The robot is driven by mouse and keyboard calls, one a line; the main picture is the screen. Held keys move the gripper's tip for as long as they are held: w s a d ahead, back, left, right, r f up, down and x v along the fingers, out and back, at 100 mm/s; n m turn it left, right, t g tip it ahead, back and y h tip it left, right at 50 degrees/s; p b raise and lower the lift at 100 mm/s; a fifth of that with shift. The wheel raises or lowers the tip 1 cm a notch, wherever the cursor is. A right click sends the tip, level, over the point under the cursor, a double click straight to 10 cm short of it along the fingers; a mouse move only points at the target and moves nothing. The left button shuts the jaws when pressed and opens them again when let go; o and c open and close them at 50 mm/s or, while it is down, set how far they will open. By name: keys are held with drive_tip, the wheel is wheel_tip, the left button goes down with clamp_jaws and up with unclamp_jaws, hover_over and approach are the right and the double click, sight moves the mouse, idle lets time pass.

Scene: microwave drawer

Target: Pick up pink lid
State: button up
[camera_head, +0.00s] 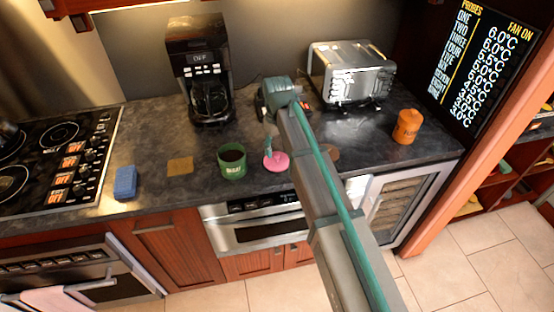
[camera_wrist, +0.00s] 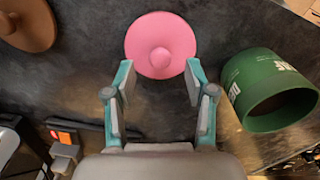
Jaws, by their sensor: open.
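The pink lid (camera_head: 277,163) lies flat on the dark counter, just right of the green mug (camera_head: 232,161). In the wrist view the round pink lid (camera_wrist: 160,42) has a small knob at its middle and sits just beyond my fingertips. My gripper (camera_wrist: 158,78) is open and empty, its two fingers spread on either side of the lid's near edge. In the head view my gripper (camera_head: 270,147) hangs above and just behind the lid, partly overlapping it. I cannot tell the exact height gap.
The green mug also shows at the right of the wrist view (camera_wrist: 268,90). A brown disc (camera_wrist: 27,22) lies on the lid's other side. A coffee maker (camera_head: 201,75), toaster (camera_head: 350,75) and orange canister (camera_head: 407,126) stand around. A blue sponge (camera_head: 125,182) lies left; the counter edge is close.

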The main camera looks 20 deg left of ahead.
sight(277, 156)
drive_tip(key=shift+f+p, duration=0.45)
drive_tip(key=shift+f, duration=1.2)
clamp_jaws()
